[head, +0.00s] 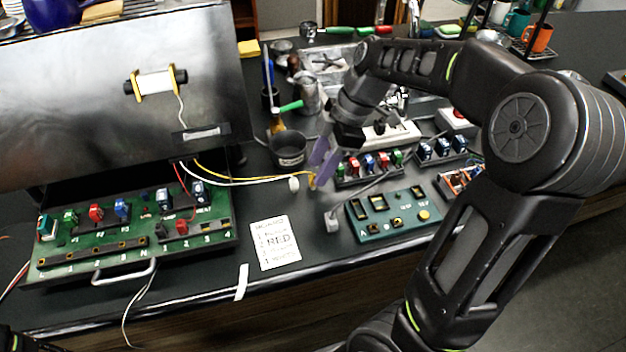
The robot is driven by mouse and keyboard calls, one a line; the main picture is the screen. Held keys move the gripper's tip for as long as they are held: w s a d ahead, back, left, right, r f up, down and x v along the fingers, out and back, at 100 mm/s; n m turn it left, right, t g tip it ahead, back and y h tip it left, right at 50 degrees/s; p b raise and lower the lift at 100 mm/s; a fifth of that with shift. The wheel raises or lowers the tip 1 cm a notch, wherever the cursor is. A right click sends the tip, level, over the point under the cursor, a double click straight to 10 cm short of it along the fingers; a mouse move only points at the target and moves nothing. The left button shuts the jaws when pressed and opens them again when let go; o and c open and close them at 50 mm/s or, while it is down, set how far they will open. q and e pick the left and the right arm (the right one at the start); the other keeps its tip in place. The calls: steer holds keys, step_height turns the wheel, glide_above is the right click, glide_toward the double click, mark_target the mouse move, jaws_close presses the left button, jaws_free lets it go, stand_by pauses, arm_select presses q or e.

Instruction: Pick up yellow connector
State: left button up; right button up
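The yellow connector (311,180) is at the end of a yellow wire that runs right from the green circuit board (150,228). It is small and partly hidden by my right gripper. My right gripper (320,172) reaches down from the upper right, its purple fingertips right at the connector. The fingers look close together, but I cannot tell whether they grip the connector. My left gripper is not in view; only a dark bit of my arm shows at the bottom left corner.
A white connector (294,184) on a white wire lies just left of the yellow one. A dark cup (287,149) stands behind. A green test panel (390,214) and a grey plug (332,222) are to the right. A printed card (275,243) lies in front.

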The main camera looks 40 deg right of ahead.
steer(key=x, duration=0.2)
steer(key=shift+a+f, duration=0.1)
steer(key=shift+f, duration=0.1)
steer(key=shift+c, duration=0.2)
jaws_close()
stand_by(0.4)
